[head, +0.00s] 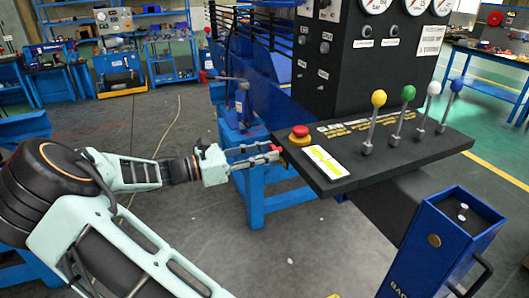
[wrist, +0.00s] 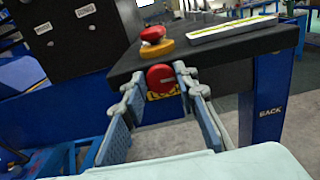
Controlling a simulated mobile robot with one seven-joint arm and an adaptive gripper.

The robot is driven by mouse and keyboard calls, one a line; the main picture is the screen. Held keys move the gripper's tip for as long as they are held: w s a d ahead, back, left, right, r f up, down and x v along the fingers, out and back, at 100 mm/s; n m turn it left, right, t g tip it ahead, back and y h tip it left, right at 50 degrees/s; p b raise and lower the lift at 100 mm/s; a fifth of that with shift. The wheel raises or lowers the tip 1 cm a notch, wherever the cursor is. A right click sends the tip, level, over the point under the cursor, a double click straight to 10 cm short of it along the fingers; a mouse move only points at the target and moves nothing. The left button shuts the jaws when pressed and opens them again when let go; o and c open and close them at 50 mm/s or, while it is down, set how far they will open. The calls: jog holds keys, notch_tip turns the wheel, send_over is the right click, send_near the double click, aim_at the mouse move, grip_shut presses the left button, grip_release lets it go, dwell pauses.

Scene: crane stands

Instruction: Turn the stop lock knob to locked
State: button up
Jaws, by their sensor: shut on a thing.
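The stop lock knob is a round red knob (wrist: 162,78) on the edge face of the black control panel (wrist: 220,48). A small bit of the knob (head: 275,147) also shows in the head view, at the panel's left edge. My gripper (wrist: 160,88) has one finger on each side of the knob and is shut on it. In the head view my gripper (head: 268,154) reaches the panel from the left. A yellow label behind the knob is partly hidden by the knob and fingers, so I cannot read the knob's setting.
A red mushroom button on a yellow base (head: 299,135) stands on the panel just above the knob. A white and yellow label plate (head: 327,161) lies beside it. Several ball-topped levers stand farther right. A blue box (head: 450,235) stands at lower right. The floor at left is open.

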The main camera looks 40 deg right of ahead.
jog(key=shift+m, duration=0.4)
jog(key=shift+s+a+f+m+b, duration=0.15)
jog(key=shift+m+b, duration=1.5)
jog(key=shift+m, duration=2.55)
jog(key=shift+s+d+f+m+b, duration=0.1)
jog(key=shift+m+b, duration=1.55)
jog(key=shift+m, duration=2.55)
jog(key=o, duration=1.1)
jog(key=shift+w+a, duration=0.1)
jog(key=shift+a, duration=0.05)
jog(key=v, duration=1.1)
jog(key=shift+a, duration=0.4)
